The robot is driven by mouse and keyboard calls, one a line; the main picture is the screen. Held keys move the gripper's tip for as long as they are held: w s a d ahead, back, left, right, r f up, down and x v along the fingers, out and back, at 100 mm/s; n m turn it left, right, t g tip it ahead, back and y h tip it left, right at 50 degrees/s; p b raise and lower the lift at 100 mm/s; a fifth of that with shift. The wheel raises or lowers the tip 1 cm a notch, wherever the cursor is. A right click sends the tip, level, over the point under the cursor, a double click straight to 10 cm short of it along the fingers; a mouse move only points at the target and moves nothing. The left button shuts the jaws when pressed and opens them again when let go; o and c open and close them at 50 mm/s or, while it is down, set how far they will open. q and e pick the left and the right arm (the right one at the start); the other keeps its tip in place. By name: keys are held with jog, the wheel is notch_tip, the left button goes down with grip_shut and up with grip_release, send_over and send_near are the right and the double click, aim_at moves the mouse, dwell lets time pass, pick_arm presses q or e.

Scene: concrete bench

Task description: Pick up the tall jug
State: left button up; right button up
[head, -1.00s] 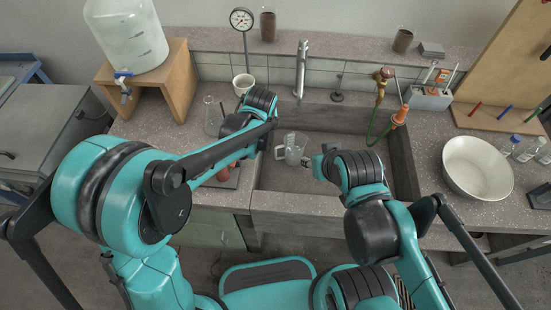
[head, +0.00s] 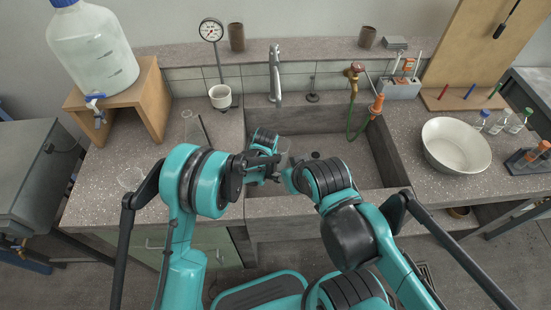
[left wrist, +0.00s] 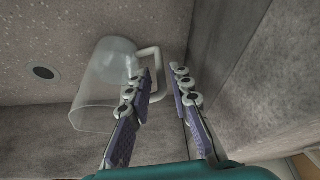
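The tall jug (left wrist: 105,85) is clear, with a pale loop handle (left wrist: 150,58). In the left wrist view it is at the left of my left gripper (left wrist: 163,82), whose two fingers are open. The handle is close to the left finger and runs toward the gap; I cannot tell whether they touch. In the head view only a pale part of the jug (head: 284,160) shows, between my arms over the sink. My right gripper (head: 287,178) is beside the jug there, largely hidden by my own arm.
The sink (head: 375,160) walls rise close around my grippers, with one wall right of the left gripper. A tap (head: 275,75) and a green hose (head: 362,122) stand behind. A flask (head: 190,128) is on the left bench, a white bowl (head: 455,145) on the right.

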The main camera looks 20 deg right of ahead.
pick_arm(q)
jog(key=b+x, duration=0.1)
jog(key=x, duration=0.4)
jog(key=shift+f, duration=0.1)
grip_shut()
